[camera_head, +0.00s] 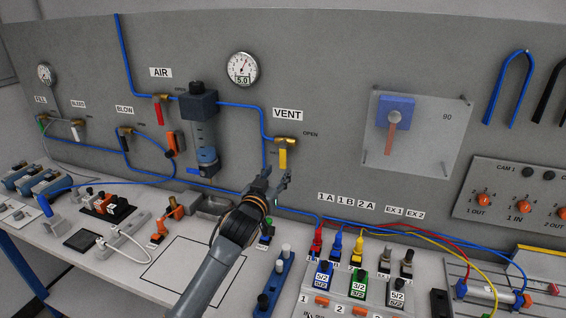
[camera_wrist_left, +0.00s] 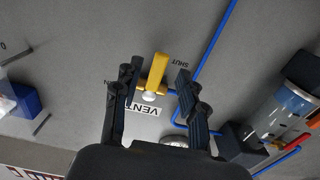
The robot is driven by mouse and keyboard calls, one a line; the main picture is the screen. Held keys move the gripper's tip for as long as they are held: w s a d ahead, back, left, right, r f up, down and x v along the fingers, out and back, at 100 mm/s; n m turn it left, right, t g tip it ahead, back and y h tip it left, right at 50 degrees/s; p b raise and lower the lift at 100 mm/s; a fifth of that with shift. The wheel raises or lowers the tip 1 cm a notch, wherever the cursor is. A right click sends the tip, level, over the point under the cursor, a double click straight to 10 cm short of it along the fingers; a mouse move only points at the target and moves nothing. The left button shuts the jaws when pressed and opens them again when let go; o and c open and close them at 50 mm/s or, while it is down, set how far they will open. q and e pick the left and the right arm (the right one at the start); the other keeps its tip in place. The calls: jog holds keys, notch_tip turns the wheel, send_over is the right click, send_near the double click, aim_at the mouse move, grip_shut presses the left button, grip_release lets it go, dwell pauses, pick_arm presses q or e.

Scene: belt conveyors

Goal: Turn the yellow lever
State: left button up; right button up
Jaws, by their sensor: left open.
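The yellow lever (camera_head: 283,158) hangs straight down from its brass valve (camera_head: 285,141) under the VENT label (camera_head: 287,114) on the grey panel. OPEN is printed to the valve's right. My left gripper (camera_head: 275,181) is open and empty, just below the lever in the head view. In the left wrist view the lever (camera_wrist_left: 158,72) appears between the two spread fingers of my left gripper (camera_wrist_left: 157,76), with a gap on each side. The SHUT mark (camera_wrist_left: 180,63) shows beside the lever's end there. I see no contact with the lever. My right gripper is out of view.
A blue tube (camera_head: 245,105) runs along the panel to the VENT valve. A cylindrical filter unit (camera_head: 203,130) stands left of the lever, and a red lever (camera_head: 159,113) hangs under AIR. Coloured hoses and connectors (camera_head: 360,250) crowd the bench at lower right.

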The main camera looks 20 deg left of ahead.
aim_at(282, 165)
pick_arm(q)
jog(key=w, duration=0.3)
jog(key=shift+w+r, duration=0.1)
jog(key=shift+w, duration=0.3)
jog(key=shift+w+p, duration=0.35)
jog(key=shift+w, duration=0.45)
grip_shut()
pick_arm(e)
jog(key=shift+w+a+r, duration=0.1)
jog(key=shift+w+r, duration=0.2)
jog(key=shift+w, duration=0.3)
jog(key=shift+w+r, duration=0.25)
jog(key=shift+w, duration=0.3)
